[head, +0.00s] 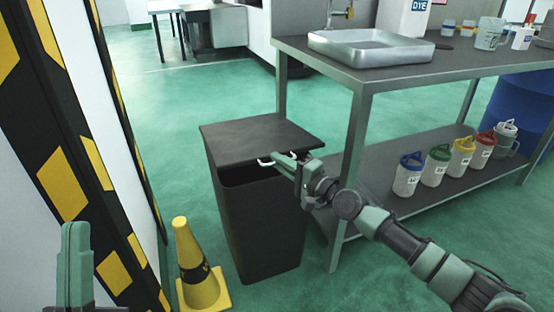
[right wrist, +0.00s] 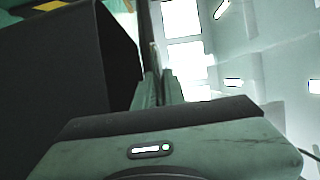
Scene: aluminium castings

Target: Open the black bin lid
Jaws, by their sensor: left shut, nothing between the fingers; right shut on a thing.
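The black bin (head: 262,225) stands upright on the green floor, left of the steel table. Its black lid (head: 255,132) lies over the top, with its front edge a little above the bin's rim and a dark gap between them. My right gripper (head: 284,161) is at the lid's front edge, shut on the pale lid handle (head: 264,162); the fingers partly cover it. In the right wrist view the right gripper's fingers (right wrist: 158,88) are close together beside the dark bin (right wrist: 65,75); the handle is hard to make out there. My left gripper (head: 76,265) is shut and empty at lower left.
A yellow cone (head: 186,250) stands left of the bin. A black-and-yellow striped post (head: 65,150) rises at left. The steel table (head: 462,72) holds a metal tray (head: 370,58); its lower shelf carries several colour-lidded containers. Floor behind the bin is clear.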

